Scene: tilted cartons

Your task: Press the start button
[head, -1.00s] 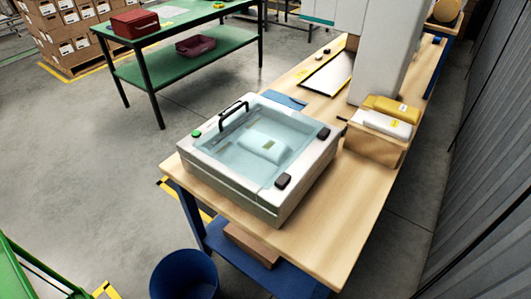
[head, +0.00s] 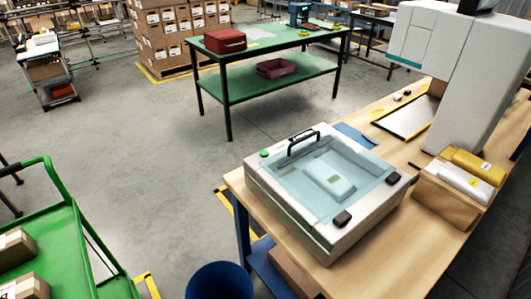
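The green start button (head: 265,153) sits on the top left corner of a white machine (head: 290,210) with a clear lid. The lid (head: 325,180) is down and has a black handle (head: 303,143) at its back edge. A pale packet (head: 331,181) shows through the lid. The machine stands on a wooden workbench (head: 425,240). Neither of my grippers shows in the head view.
A green cart (head: 70,235) with cartons stands at the lower left, and a blue bin (head: 222,283) stands before the bench. A wooden box (head: 445,201) with packets is right of the machine. A green table (head: 270,52) stands behind. Open floor lies between.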

